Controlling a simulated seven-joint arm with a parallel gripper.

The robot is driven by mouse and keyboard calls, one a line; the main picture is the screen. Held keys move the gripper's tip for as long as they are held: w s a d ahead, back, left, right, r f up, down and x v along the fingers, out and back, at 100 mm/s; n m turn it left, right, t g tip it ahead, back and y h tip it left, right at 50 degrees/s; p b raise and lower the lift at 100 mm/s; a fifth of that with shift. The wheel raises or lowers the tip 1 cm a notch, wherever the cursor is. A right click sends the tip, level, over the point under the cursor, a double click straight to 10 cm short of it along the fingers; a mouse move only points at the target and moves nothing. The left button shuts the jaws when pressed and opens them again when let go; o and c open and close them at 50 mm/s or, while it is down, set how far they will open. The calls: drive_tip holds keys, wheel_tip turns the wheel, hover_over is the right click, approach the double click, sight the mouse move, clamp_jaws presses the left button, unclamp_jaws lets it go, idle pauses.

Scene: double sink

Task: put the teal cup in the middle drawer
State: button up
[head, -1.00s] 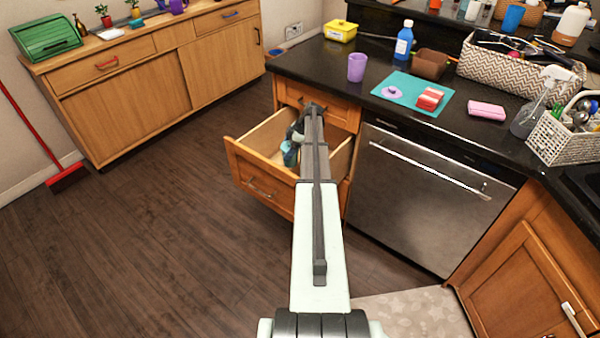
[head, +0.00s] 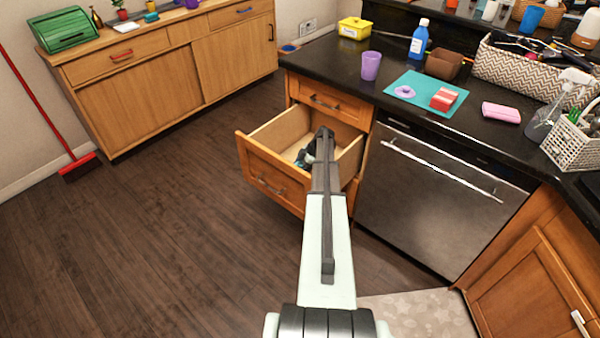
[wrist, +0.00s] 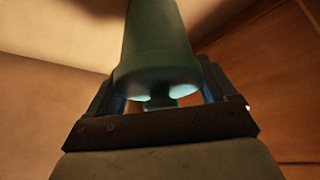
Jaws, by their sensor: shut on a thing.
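The teal cup (wrist: 155,45) is large in the wrist view, between my gripper's fingers. In the head view only a small bit of teal (head: 299,163) shows beside the gripper. My gripper (head: 308,152) is shut on the cup and is inside the open drawer, near its right side. The open drawer (head: 272,178) is below a shut top drawer and is pulled well out. Its pale inside shows in the head view. In the wrist view, wooden surfaces surround the cup. I cannot tell whether the cup touches the drawer bottom.
The shut top drawer (head: 326,102) and dark counter (head: 335,72) are above the open drawer. A dishwasher (head: 430,200) stands to the right. On the counter are a purple cup (head: 371,66), a teal mat (head: 412,80) and a woven basket (head: 515,72).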

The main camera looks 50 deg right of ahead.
drive_tip(key=shift+f, duration=0.95)
drive_tip(key=shift+f, duration=0.1)
drive_tip(key=o, duration=0.8)
drive_tip(key=shift+o, duration=0.2)
drive_tip(key=shift+v, duration=3.85)
